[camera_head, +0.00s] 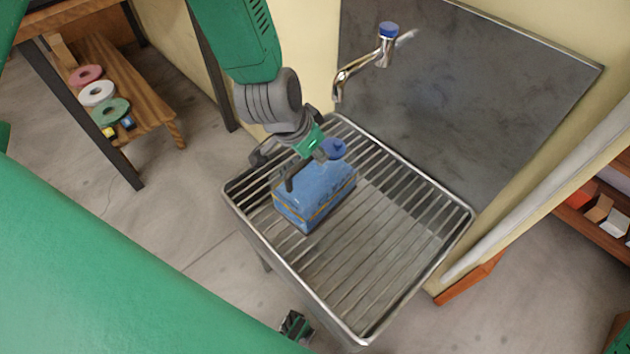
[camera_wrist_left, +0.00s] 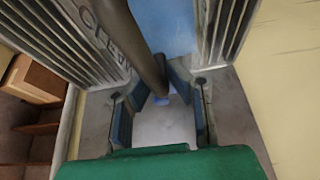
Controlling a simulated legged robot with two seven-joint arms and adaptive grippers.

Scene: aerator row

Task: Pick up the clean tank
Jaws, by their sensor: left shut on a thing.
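The clean tank (camera_head: 322,197) is a blue box with a round blue cap on top and a dark handle. It stands on the slatted metal sink, towards its left back part. My left gripper (camera_head: 294,166) comes down from above at the tank's top and is shut on its handle. In the left wrist view, the dark handle passes between the fingers of the left gripper (camera_wrist_left: 160,92), with the tank's blue surface (camera_wrist_left: 165,28) behind. The handle's grasped part is partly hidden by the fingers in the head view.
The metal sink (camera_head: 362,318) has raised rims around the tank, and its right part is clear. A tap (camera_head: 345,78) with a blue top juts from the grey wall panel (camera_head: 470,90) behind. A wooden shelf (camera_head: 150,105) with rolls stands left.

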